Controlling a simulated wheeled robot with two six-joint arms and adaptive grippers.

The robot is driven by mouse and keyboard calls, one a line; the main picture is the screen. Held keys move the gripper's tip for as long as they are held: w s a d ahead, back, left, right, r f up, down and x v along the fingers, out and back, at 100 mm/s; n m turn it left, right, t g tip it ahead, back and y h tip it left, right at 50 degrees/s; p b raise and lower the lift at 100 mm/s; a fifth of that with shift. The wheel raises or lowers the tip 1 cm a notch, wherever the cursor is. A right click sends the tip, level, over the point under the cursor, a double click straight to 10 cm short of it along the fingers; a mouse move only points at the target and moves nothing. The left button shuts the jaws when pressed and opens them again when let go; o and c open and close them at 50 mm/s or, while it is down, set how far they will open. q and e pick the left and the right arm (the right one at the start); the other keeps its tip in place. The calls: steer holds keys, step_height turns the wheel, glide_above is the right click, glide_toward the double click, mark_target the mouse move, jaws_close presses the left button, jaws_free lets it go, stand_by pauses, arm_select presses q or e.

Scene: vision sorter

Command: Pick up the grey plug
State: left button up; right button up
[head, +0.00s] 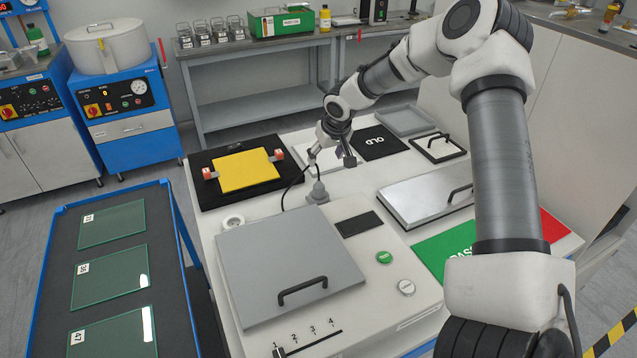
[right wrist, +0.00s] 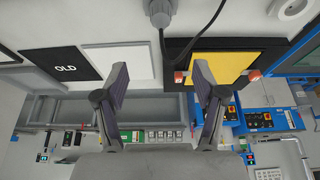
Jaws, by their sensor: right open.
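The grey plug (head: 318,192) stands on the white worktop behind the grey-lidded box, with a black cable beside it. It also shows at the top edge of the right wrist view (right wrist: 160,12), partly cut off. My right gripper (head: 331,159) is open and empty, a little behind and above the plug in the head view. In the right wrist view its two fingers (right wrist: 161,80) are spread wide, and the plug lies beyond them, not between them. My left gripper is not in view.
A white round socket (head: 232,222) sits left of the plug. A yellow plate (head: 246,170) on a black base and a black OLD mat (head: 374,142) lie nearby. The grey-lidded box (head: 285,262) stands in front. A blue cart (head: 177,235) holds several glass plates.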

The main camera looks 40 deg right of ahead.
mark_target(320, 184)
steer(key=f+b, duration=0.1)
steer(key=f, duration=0.2)
steer(key=f+b, duration=0.2)
steer(key=w+d+f+b, duration=0.1)
steer(key=f+b, duration=0.1)
steer(key=f, duration=0.1)
steer(key=shift+f, duration=0.3)
steer(key=shift+w+a+f, duration=0.1)
steer(key=shift+w+f, duration=0.1)
steer(key=shift+f, duration=0.15)
steer(key=p+x, duration=0.1)
steer(key=x, duration=0.5)
steer(key=shift+w+a, duration=0.15)
steer(key=shift+w, duration=0.1)
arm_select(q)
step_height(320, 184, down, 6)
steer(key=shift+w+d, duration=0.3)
arm_select(e)
steer(key=shift+s, duration=0.1)
steer(key=c, duration=0.4)
jaws_close()
